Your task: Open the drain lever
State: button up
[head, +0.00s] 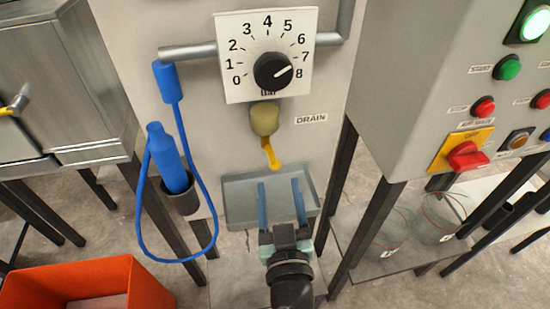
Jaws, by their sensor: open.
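The yellow drain lever (271,154) hangs down from a tan, cup-shaped valve body (265,118) on the pale panel, left of the label "DRAIN" (311,119). Its lower end tilts a little to the right. My gripper (281,184) is below the lever with its two blue fingers pointing up toward the panel, spread apart and empty. It is in front of the grey tray and appears apart from the lever. The exact depth gap between fingertips and lever cannot be told.
A dial (272,70) sits above the valve, its pointer near 8. A grey tray (240,213) is under the lever. A blue tool (168,157) with a looping hose is at left. A control box (420,100) stands at right, an orange bin (120,285) at lower left.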

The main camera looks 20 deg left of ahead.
aim_at(276, 170)
jog(key=p+x, duration=0.1)
jog(key=x, duration=0.6)
jog(key=shift+s, duration=0.1)
jog(key=shift+c, duration=0.4)
grip_shut()
